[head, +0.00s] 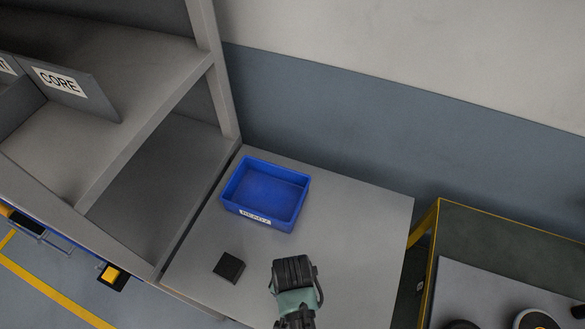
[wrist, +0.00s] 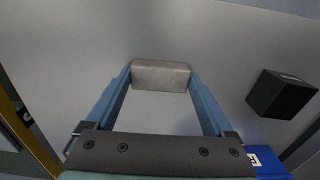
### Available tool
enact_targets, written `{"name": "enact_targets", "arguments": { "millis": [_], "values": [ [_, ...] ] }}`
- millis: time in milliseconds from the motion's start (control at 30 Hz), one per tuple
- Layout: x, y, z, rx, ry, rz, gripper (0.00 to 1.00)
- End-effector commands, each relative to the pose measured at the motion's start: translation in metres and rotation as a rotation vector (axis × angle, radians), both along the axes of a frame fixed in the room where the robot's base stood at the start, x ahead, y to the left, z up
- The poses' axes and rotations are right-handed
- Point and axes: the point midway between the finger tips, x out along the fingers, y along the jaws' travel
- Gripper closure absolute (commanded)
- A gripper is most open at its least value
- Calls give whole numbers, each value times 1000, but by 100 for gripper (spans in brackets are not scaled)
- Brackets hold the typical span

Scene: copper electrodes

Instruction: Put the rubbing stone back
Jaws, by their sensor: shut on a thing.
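My gripper (head: 294,272) is over the front part of the grey table, in front of the blue bin. In the wrist view its two blue fingers are shut on a pale grey block, which I take to be the rubbing stone (wrist: 161,75). The stone lies crosswise between the fingertips. In the head view my gripper hides it. The table top shows behind the stone, and I cannot tell whether the stone touches it.
A black block (head: 228,267) lies left of my gripper; it also shows in the wrist view (wrist: 282,94). The labelled blue bin (head: 265,188) looks empty. A grey shelf unit (head: 150,150) stands left, a yellow-edged bench (head: 500,222) right. The table's right part is clear.

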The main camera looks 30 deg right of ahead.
Motion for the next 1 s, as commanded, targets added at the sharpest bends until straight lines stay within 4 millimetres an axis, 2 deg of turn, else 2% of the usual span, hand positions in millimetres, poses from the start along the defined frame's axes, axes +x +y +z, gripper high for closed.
{"name": "enact_targets", "arguments": {
  "millis": [33,100,333,467,567,800,1000],
  "values": [
    [0,0,-1,0,0,0,9],
    [0,0,-1,0,0,0,0],
    [0,0,1,0,0,0,0],
    [1,0,9,0,-1,0,0],
    [1,0,23,-1,-3,0,0],
    [2,0,74,-2,-5,1,0],
    [2,-1,108,-1,-5,0,0]
  ]
}}
